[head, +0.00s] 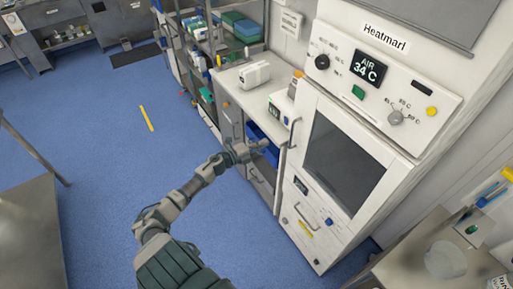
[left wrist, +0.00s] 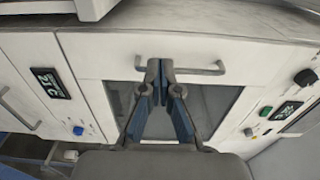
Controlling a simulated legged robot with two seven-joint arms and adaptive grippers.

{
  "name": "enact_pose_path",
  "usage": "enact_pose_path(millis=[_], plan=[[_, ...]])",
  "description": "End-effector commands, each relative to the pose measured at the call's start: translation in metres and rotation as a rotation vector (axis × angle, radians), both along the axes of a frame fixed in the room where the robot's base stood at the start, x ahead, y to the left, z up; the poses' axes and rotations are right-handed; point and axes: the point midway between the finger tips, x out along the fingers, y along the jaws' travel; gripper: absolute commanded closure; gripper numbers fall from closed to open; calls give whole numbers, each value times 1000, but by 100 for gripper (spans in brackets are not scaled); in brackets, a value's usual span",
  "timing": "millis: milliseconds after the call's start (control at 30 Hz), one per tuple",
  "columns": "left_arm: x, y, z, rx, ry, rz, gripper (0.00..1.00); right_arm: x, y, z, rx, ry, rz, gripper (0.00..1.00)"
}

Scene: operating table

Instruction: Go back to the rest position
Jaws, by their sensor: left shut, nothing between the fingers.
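My left arm reaches up from the bottom of the head view, and its gripper (head: 250,149) is in front of the low cabinet beside the white warming cabinet (head: 309,236). In the left wrist view the left gripper (left wrist: 162,68) has its fingertips together with nothing between them. Its tips overlap the grey bar handle (left wrist: 208,71) in the picture; I cannot tell whether they touch it. The dark window (left wrist: 217,98) shows behind the fingers. My right gripper is in neither view.
A counter (head: 248,93) holds a white box-shaped device (head: 254,75). A shelf rack with green and blue bins (head: 240,27) stands behind. A metal table (head: 28,235) is at the left, and a cluttered worktop (head: 411,268) at the lower right. Blue floor (head: 105,150) lies open at the left.

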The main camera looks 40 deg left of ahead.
Motion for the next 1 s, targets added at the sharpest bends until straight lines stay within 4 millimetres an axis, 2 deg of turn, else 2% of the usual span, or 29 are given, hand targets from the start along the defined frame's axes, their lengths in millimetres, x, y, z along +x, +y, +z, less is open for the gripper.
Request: enact_pose_path(millis=[100,200,467,567,667,767,800,867,900,967,1000], plan=[[-16,3,0,1,1,0,100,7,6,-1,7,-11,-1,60],[-23,4,1,3,0,0,100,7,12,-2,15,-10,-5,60],[-25,5,1,3,0,0,100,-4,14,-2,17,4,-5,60],[-26,10,-10,-20,18,18,100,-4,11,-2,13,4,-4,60],[-32,19,-49,-98,79,82,100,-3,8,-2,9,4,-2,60],[-48,29,-117,-222,188,193,100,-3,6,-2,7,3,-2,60],[-58,31,-149,-277,242,244,100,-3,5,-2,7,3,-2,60],[-76,32,-197,-358,322,323,100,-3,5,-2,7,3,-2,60],[-90,30,-228,-407,376,373,100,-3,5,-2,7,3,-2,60],[-114,26,-273,-474,456,448,100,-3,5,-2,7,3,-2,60],[-131,20,-301,-516,511,496,100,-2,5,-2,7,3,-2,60]])
